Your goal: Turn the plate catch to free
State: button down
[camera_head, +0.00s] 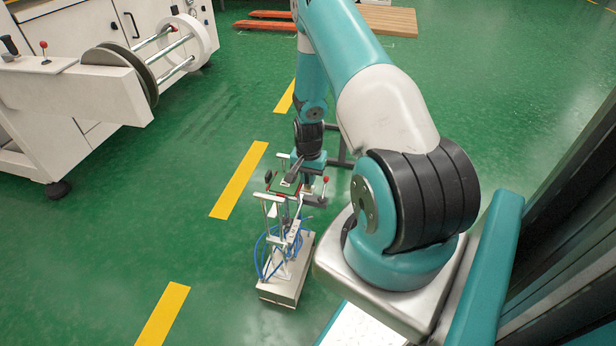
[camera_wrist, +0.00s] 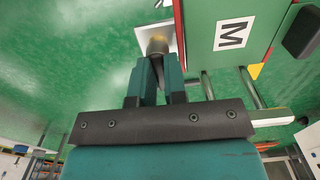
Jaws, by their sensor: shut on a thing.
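My gripper (camera_wrist: 158,64) has its two teal fingers close together at a round tan-grey knob, which looks like the plate catch (camera_wrist: 158,44). The knob sits on a pale plate piece, and the fingers hide its near side. Which way the catch is turned I cannot tell. Beside it on the right is a green plate (camera_wrist: 285,12) with a white label marked M (camera_wrist: 233,34). In the head view my gripper (camera_head: 308,165) is at the small fixture, and the catch is too small and covered to make out.
The fixture has upright posts, blue hoses (camera_head: 264,258) and a pale base box (camera_head: 285,285). A red ball-ended lever (camera_head: 325,180) stands close by. A white machine with rollers (camera_head: 160,58) is at upper left. Green floor with yellow dashes (camera_head: 240,180) is clear to the left.

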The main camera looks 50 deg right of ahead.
jog(key=shift+d, duration=0.1)
jog(key=c, duration=1.2)
grip_release()
jog(key=shift+o, duration=0.2)
jog(key=shift+r, duration=0.1)
notch_tip(320, 180, up, 17)
jog(key=p, duration=0.2)
jog(key=shift+r+p, duration=0.15)
jog(key=shift+p, duration=0.2)
